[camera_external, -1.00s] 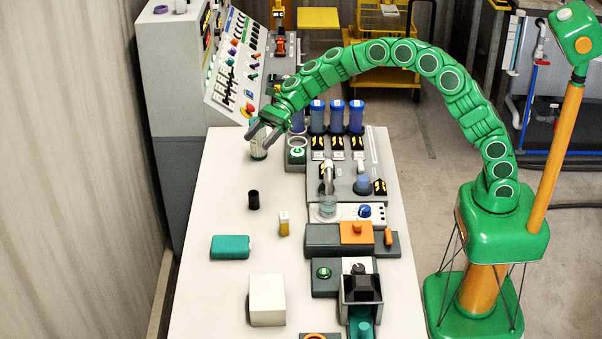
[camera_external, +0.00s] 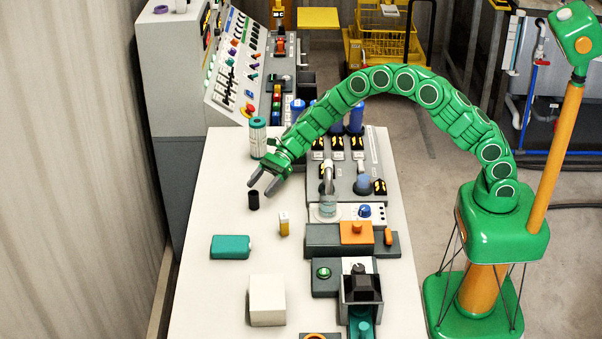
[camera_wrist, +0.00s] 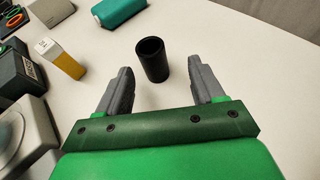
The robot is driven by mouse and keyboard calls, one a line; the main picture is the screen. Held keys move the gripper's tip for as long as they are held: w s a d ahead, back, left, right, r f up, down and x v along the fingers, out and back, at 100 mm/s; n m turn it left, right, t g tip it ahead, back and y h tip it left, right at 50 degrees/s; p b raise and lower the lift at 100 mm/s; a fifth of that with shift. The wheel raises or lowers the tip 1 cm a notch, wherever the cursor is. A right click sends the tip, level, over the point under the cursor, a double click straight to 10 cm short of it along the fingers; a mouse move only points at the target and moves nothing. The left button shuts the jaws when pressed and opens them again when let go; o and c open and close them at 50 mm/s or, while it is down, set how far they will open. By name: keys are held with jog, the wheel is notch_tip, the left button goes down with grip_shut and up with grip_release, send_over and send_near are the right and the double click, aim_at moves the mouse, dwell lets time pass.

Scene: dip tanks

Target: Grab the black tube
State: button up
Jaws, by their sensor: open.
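The black tube (camera_external: 253,201) stands upright on the white table, a short hollow cylinder with an open top. My gripper (camera_external: 263,184) is open and empty, close to the tube's upper end in the external view. Its two grey fingers (camera_wrist: 158,77) are apart in the wrist view, and neither appears to touch the tube.
A yellow-and-white small box (camera_external: 284,224) stands right of the tube, with a teal block (camera_external: 230,247) nearer the front. A white-and-teal cylinder (camera_external: 258,139) stands behind. A white block (camera_external: 267,300) is at the front. Dip-tank equipment (camera_external: 345,180) lines the right side.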

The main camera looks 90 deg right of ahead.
aim_at(251, 201)
jog(key=x, duration=0.6)
jog(key=shift+s+a+f, duration=0.1)
jog(key=shift+s+a, duration=0.2)
jog(key=shift+w+a+f, duration=0.15)
jog(key=shift+w+a, duration=0.3)
jog(key=c, duration=1.2)
